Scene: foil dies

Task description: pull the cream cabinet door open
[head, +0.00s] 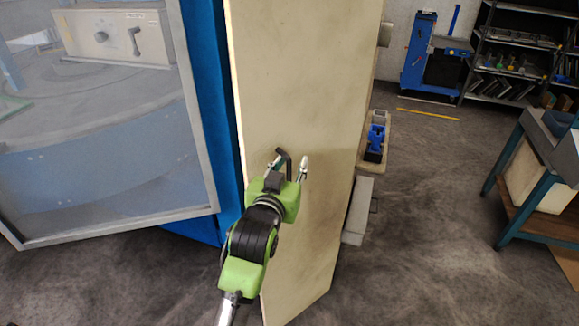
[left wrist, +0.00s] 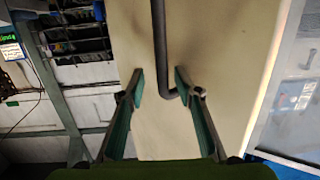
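The cream cabinet door (head: 295,70) is a tall, flat panel in the middle of the head view, and it fills the centre of the left wrist view (left wrist: 215,35). Its dark bar handle (left wrist: 159,45) runs down the door and bends at its lower end. In the head view, a short dark piece of the handle (head: 286,155) shows at my left gripper (head: 290,166). In the left wrist view, the fingers of this gripper (left wrist: 160,83) are apart, with the handle's lower end between them. I see no clear grip on it. My right gripper is not in view.
A blue frame (head: 208,85) and a grey-framed clear panel (head: 120,228) stand left of the door. A narrow shelf with a blue part (head: 375,138) is just right of it. A bench (head: 513,165) stands farther right, with open floor between.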

